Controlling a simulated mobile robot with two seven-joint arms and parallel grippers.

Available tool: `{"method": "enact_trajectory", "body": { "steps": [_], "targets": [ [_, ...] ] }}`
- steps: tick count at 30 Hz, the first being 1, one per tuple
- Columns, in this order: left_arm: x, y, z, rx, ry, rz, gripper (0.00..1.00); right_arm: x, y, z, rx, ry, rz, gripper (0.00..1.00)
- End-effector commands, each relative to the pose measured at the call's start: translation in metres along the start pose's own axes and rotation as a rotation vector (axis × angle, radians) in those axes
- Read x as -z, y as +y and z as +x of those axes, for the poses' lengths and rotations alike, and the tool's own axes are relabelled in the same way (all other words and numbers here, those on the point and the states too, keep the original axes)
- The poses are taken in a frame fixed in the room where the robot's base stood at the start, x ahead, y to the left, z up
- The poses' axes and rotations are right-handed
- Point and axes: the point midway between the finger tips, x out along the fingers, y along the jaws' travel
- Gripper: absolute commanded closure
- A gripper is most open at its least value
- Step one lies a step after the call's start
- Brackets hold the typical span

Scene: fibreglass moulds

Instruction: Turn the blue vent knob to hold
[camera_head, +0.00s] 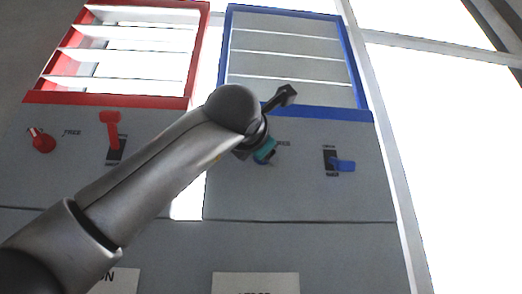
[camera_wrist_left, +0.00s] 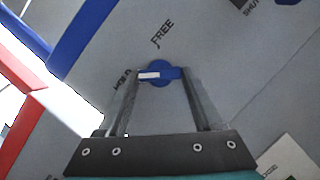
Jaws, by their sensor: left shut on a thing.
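The blue vent knob (camera_wrist_left: 168,74) is on the grey panel in the left wrist view. Its white pointer mark lies to the left, towards the HOLD label (camera_wrist_left: 122,79). The FREE label (camera_wrist_left: 161,35) is above the knob in that view. My left gripper (camera_wrist_left: 162,76) has one finger at each side of the knob and is shut on it. My right gripper is in neither view.
The blue-framed vent (camera_head: 290,63) has closed grey slats; the red-framed vent (camera_head: 130,62) has open slats. A blue lever (camera_head: 343,165) is to the right of my gripper. A red knob (camera_head: 42,141) and red lever (camera_head: 112,125) are on the left panel.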

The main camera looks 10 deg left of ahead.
Motion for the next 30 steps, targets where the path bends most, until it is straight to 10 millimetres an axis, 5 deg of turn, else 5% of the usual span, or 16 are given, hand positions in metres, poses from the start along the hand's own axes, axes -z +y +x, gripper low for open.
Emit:
{"method": "enact_trajectory", "body": {
  "steps": [8, 9, 16, 30],
  "targets": [
    [0.001, -0.001, 0.000, 0.003, 0.004, -0.005, 0.88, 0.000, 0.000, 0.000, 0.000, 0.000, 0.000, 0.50],
    [0.001, -0.001, 0.001, 0.003, 0.004, -0.005, 0.30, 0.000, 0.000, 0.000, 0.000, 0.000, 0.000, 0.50],
    [0.001, -0.001, 0.000, 0.002, 0.002, -0.003, 0.04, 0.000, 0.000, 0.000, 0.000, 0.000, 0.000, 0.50],
    [0.001, -0.001, -0.018, -0.001, -0.002, -0.002, 0.03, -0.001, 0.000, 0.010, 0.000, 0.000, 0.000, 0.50]
  ]
}}
